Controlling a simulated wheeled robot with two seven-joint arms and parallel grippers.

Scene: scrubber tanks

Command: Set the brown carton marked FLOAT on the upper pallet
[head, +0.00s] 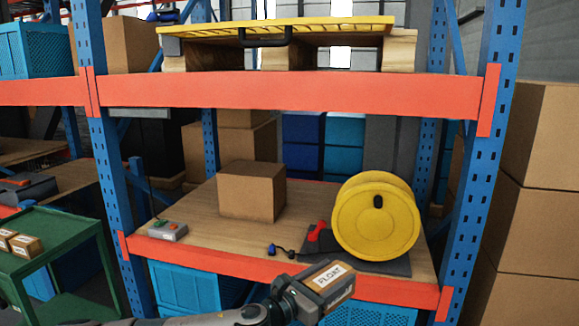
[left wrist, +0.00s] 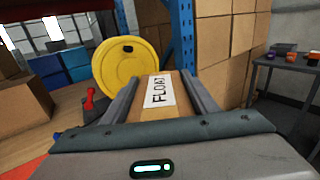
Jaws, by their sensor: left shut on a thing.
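The brown carton marked FLOAT (head: 322,276) is between the fingers of my left gripper (head: 318,290), low in front of the lower shelf's orange beam. Its white label faces up toward the head camera. In the left wrist view the carton (left wrist: 144,107) sits between both fingers (left wrist: 154,95), which are shut on it. The upper pallet (head: 286,56) rests on the upper shelf, well above and behind the carton. It has wooden blocks and a yellow slatted top with a dark handle. My right gripper is not in view.
The upper shelf's orange beam (head: 280,95) and blue uprights (head: 478,170) frame the bay. The lower shelf holds a brown box (head: 252,192), a yellow reel (head: 375,218) and a small grey control box (head: 167,230). A green cart (head: 60,245) with small cartons stands left; stacked boxes (head: 530,190) stand right.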

